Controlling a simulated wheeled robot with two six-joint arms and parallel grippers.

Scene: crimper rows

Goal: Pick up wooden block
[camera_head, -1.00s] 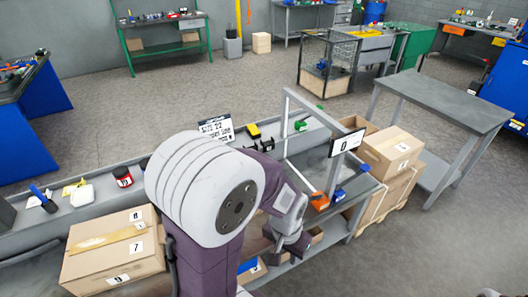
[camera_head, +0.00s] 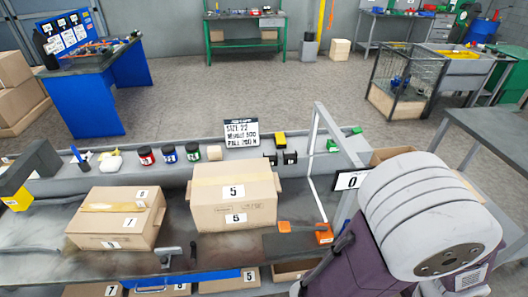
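A small tan, wood-coloured piece (camera_head: 208,152) sits on the grey ledge behind the bench, just behind the large carton. It could be the wooden block, but at this size I cannot tell its exact shape. My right arm fills the lower right of the head view. Its gripper is not visible. My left gripper is not in view. Nothing is seen touching the tan piece.
A large carton marked 5 (camera_head: 236,198) and a carton marked 7 (camera_head: 116,218) stand on the bench. Several jars, including a red-labelled one (camera_head: 145,155), line the ledge left of the tan piece. A metal frame (camera_head: 322,150) with a 0 sign rises at the right.

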